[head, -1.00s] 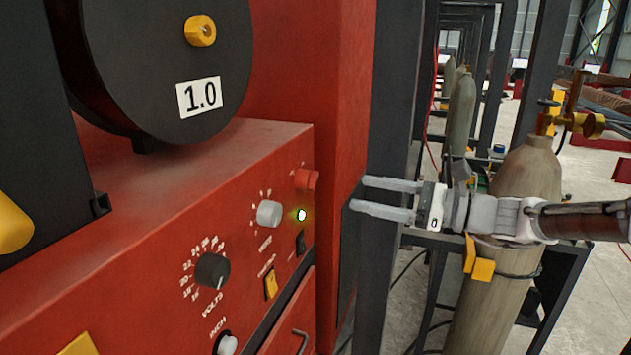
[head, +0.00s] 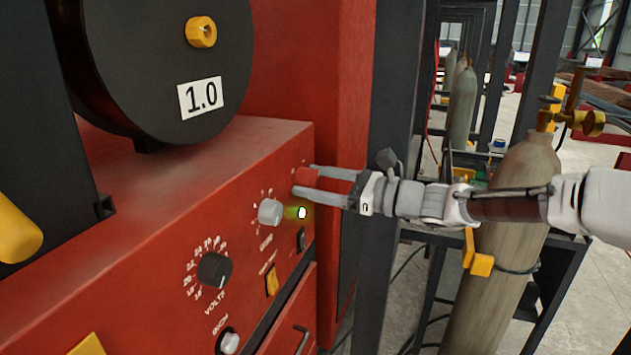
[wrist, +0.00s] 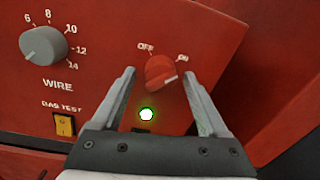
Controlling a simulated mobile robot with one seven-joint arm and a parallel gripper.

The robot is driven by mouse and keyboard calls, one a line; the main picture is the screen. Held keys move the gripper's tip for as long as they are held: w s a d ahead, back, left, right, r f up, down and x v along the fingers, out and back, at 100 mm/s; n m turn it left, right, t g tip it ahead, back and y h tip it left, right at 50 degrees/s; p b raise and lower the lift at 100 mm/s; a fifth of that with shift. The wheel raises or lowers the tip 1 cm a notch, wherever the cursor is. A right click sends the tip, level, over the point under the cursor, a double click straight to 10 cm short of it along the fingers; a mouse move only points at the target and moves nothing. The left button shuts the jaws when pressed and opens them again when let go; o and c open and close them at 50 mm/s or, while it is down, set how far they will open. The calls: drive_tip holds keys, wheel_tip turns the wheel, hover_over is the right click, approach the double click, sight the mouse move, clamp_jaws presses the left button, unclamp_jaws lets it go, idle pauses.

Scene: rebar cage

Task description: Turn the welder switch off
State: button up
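The welder switch is a red rotary knob (wrist: 161,73) at the upper right of the red welder's panel (head: 160,240). In the wrist view its pale pointer mark aims right, toward the ON side, with OFF printed to its upper left. The knob also shows in the head view (head: 305,177), partly behind a finger. My gripper (wrist: 158,85) is open, its fingers on the left and right of the knob in the wrist view. I cannot tell whether either finger touches it. A lit green lamp (wrist: 146,114) is just below the knob.
The grey WIRE knob (wrist: 43,47) and a yellow gas test switch (wrist: 65,124) are to the left on the panel. A dark upright post (head: 385,150) and a gas cylinder (head: 510,210) stand to the right, near my arm.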

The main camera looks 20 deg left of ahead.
clamp_jaws()
drive_tip(key=shift+f+n+b, duration=0.1)
drive_tip(key=shift+n+b, duration=0.2)
drive_tip(key=shift+b, duration=0.15)
drive_tip(key=n+b, duration=0.1)
drive_tip(key=b, duration=0.1)
drive_tip(key=n+b, duration=0.1)
drive_tip(key=b, duration=0.1)
drive_tip(key=shift+f+n, duration=0.25)
drive_tip(key=shift+n, duration=0.05)
drive_tip(key=n+b, duration=0.5)
drive_tip(key=b, duration=0.2)
drive_tip(key=shift+w+n+b, duration=0.15)
drive_tip(key=shift+n+b, duration=0.15)
drive_tip(key=n+b, duration=0.2)
drive_tip(key=b, duration=0.1)
drive_tip(key=n+b, duration=0.3)
drive_tip(key=b, duration=0.1)
drive_tip(key=shift+r+n+g+y+b, duration=0.1)
drive_tip(key=shift+n+g+y+b, duration=0.2)
drive_tip(key=n+b, duration=0.2)
drive_tip(key=b, duration=0.1)
drive_tip(key=n+b, duration=0.1)
drive_tip(key=n, duration=0.1)
drive_tip(key=shift+r+g, duration=0.3)
drive_tip(key=shift+g, duration=0.1)
drive_tip(key=shift+r+n+b, duration=0.1)
drive_tip(key=shift+n+b, duration=0.2)
